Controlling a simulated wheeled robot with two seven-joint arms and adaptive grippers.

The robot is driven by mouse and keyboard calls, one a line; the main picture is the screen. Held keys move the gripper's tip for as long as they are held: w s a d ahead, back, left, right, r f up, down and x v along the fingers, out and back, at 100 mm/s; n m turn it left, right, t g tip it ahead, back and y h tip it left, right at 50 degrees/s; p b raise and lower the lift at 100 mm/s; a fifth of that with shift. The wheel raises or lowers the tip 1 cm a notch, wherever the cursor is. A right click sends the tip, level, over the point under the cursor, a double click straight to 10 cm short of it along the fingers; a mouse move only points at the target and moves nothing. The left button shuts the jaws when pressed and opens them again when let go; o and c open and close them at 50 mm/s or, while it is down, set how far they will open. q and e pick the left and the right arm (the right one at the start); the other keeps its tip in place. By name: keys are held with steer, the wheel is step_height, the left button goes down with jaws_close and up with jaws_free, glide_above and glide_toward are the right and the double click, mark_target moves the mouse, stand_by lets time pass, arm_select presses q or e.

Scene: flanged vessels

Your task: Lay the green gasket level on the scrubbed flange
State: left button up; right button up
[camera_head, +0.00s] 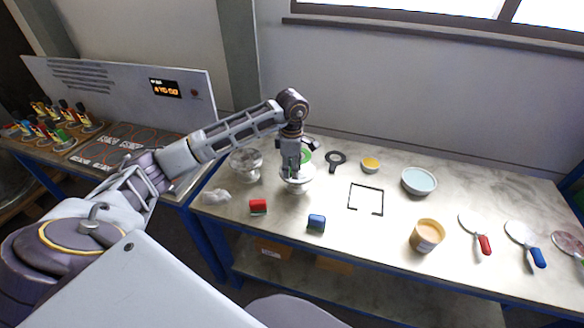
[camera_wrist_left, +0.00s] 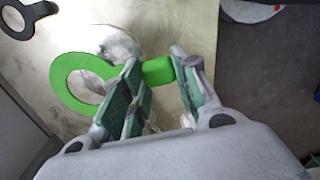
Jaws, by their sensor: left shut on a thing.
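The green gasket (camera_head: 306,156) is a flat ring with a tab. My left gripper (camera_head: 293,168) is shut on that tab, above a pale flanged vessel (camera_head: 297,186). In the wrist view the vessel (camera_wrist_left: 118,42) shows partly behind the ring and fingers, and the ring is off its centre. A second flanged vessel (camera_head: 245,164) stands to the left. I cannot tell which flange is scrubbed, or whether the gasket touches one. My right gripper is not in view.
A dark gasket (camera_head: 336,159), yellow dish (camera_head: 370,164), blue-filled bowl (camera_head: 419,181) and tan tub (camera_head: 427,235) stand to the right. A black square outline (camera_head: 366,199), red block (camera_head: 258,206) and blue block (camera_head: 316,223) are nearer. A crumpled white rag (camera_head: 215,196) lies left.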

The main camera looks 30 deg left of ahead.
arm_select(q)
steer(key=shift+f+b, duration=0.3)
steer(key=shift+f, duration=0.45)
steer(key=shift+f+b, duration=0.6)
steer(key=shift+f, duration=0.65)
steer(key=shift+f+b, duration=0.65)
steer(key=shift+f, duration=0.15)
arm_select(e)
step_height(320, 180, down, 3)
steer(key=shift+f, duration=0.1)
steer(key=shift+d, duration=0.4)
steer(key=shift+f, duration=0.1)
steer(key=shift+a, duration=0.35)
arm_select(q)
steer(key=shift+f+b, duration=0.1)
steer(key=shift+b, duration=0.25)
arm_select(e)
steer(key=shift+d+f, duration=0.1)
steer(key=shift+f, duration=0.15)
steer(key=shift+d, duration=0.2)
